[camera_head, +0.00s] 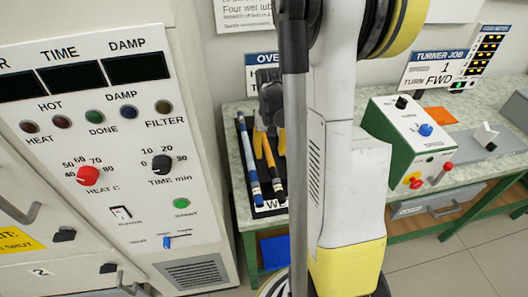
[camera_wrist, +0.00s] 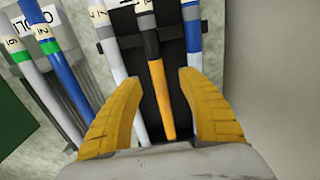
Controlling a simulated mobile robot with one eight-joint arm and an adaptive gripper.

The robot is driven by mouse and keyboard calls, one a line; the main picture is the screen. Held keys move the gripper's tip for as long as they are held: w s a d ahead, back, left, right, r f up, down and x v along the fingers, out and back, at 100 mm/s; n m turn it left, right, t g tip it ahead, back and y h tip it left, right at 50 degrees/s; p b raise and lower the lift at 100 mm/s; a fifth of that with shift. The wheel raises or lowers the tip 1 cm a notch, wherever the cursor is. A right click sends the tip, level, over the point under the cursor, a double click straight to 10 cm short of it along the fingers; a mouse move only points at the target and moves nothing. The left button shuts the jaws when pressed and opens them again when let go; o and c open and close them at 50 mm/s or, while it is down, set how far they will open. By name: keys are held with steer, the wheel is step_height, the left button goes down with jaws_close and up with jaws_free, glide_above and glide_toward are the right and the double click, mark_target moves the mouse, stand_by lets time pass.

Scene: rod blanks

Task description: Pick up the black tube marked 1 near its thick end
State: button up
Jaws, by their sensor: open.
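In the wrist view a tube with a black section (camera_wrist: 150,42) and an orange section (camera_wrist: 160,90) runs between my fingers. Its pale label near the top edge is too small to read, so I cannot confirm the mark 1. In the head view its orange part (camera_head: 269,154) and dark near end (camera_head: 279,188) show on the bench. My gripper (camera_wrist: 154,84) is open, with one yellow finger on each side of this tube and gaps on both sides. In the head view my gripper (camera_head: 270,142) is over the tubes. I cannot tell its height above them.
A blue tube (camera_wrist: 193,38) lies right of the orange one in the wrist view; several white and blue tubes (camera_wrist: 62,72) lie left. The tubes lie on a dark rack (camera_wrist: 172,60). A green-and-white control box (camera_head: 405,140) stands on the bench to the right, an oven panel (camera_head: 110,150) at left.

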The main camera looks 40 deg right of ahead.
mark_target(272, 163)
steer(key=f+b, duration=0.1)
steer(key=f, duration=0.1)
steer(key=f+b, duration=0.1)
steer(key=f, duration=0.1)
steer(key=f+b, duration=0.1)
steer(key=f, duration=0.1)
steer(key=shift+s+d+f, duration=0.1)
steer(key=shift+s+f, duration=0.05)
steer(key=shift+s, duration=0.2)
jaws_close()
